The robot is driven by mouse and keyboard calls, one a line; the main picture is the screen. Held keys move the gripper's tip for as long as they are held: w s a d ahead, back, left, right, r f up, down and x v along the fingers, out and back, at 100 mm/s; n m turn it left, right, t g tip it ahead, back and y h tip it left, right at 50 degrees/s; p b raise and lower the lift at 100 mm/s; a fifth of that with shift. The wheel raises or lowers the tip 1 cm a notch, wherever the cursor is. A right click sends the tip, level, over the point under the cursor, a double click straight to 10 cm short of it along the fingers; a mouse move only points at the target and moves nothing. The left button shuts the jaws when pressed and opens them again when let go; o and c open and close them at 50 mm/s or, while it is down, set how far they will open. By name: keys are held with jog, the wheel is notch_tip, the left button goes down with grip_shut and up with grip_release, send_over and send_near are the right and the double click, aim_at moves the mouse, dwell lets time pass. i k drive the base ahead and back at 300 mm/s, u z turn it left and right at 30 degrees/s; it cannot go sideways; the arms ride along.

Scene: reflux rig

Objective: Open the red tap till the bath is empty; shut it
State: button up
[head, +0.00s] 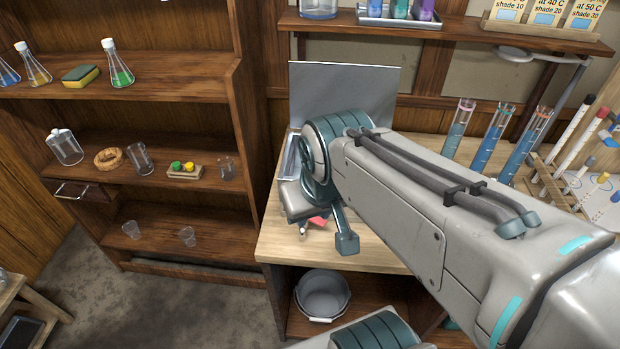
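A small red piece (318,222), which looks like the red tap's handle, shows at the bench's left part, mostly covered by my gripper (322,232). My gripper points down right at it; I cannot tell if they touch. One teal finger shows at the right, but the finger gap is not clear. A metal-rimmed vessel (287,160), likely the bath, shows only as a strip behind my wrist. Its inside and any liquid level are hidden. A grey bucket (322,295) stands on the shelf below the bench, under the tap area; its inside looks grey.
A grey upright panel (345,88) stands at the bench's back. Tall blue-liquid tubes (490,140) and a wooden rack (560,185) stand at the right, near my forearm. A shelf unit (150,150) with flasks stands at the left. The floor (190,290) before it is clear.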

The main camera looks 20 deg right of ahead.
aim_at(318, 220)
jog(key=z, duration=1.25)
jog(key=k, duration=0.95)
jog(key=u, duration=1.45)
jog(key=i, duration=0.5)
jog(key=z, duration=0.05)
